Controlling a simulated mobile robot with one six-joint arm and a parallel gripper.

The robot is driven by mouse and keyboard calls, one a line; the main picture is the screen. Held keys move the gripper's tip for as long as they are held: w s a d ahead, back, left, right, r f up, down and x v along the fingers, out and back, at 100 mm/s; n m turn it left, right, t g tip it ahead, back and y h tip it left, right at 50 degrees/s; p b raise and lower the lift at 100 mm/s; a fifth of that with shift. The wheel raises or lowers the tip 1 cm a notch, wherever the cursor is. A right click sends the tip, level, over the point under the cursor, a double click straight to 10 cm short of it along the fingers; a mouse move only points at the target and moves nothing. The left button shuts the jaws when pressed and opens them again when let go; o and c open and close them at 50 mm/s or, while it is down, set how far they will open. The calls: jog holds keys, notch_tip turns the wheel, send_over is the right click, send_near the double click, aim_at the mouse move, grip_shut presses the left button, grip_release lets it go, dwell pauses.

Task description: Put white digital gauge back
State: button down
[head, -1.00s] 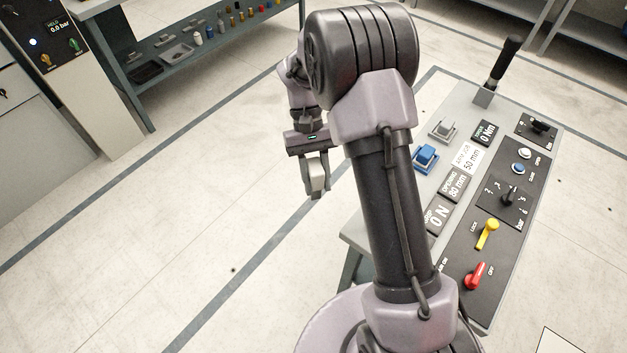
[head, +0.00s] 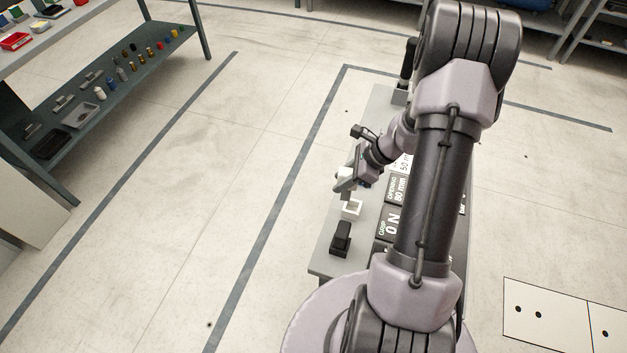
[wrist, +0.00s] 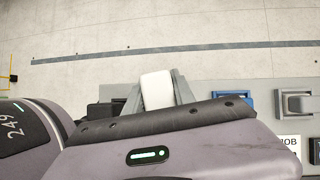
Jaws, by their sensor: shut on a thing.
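The white digital gauge (wrist: 157,90) is held between the two grey fingers of my gripper (wrist: 158,96) in the wrist view. Its display face does not show. In the head view, my gripper (head: 345,184) hangs over the left edge strip of the console, just above a white square holder (head: 351,210). A small gap seems to show between the fingertips and the holder. The white holder is hidden behind my gripper in the wrist view.
A black holder (head: 340,240) stands nearer than the white one on the console (head: 326,262). A blue holder (wrist: 234,100) and a grey holder (wrist: 296,102) sit to the right in the wrist view. A shelf bench (head: 110,85) stands at far left; the floor between is clear.

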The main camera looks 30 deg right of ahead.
aim_at(349, 195)
jog(key=shift+s+d+f+m+t+h, duration=0.1)
jog(key=shift+s+d+m+t+h, duration=0.1)
jog(key=shift+s+d+m, duration=0.25)
jog(key=shift+s+d+m+t+h, duration=0.1)
jog(key=shift+s+d+m+t, duration=0.1)
jog(key=shift+d+m, duration=0.35)
jog(key=shift+d+f, duration=0.2)
jog(key=shift+f, duration=0.05)
notch_tip(349, 195, down, 6)
jog(key=b, duration=0.5)
jog(key=shift+f, duration=0.2)
jog(key=shift+f+b, duration=0.55)
jog(key=shift+f, duration=0.05)
jog(key=c, duration=1)
grip_release()
jog(key=shift+o, duration=0.2)
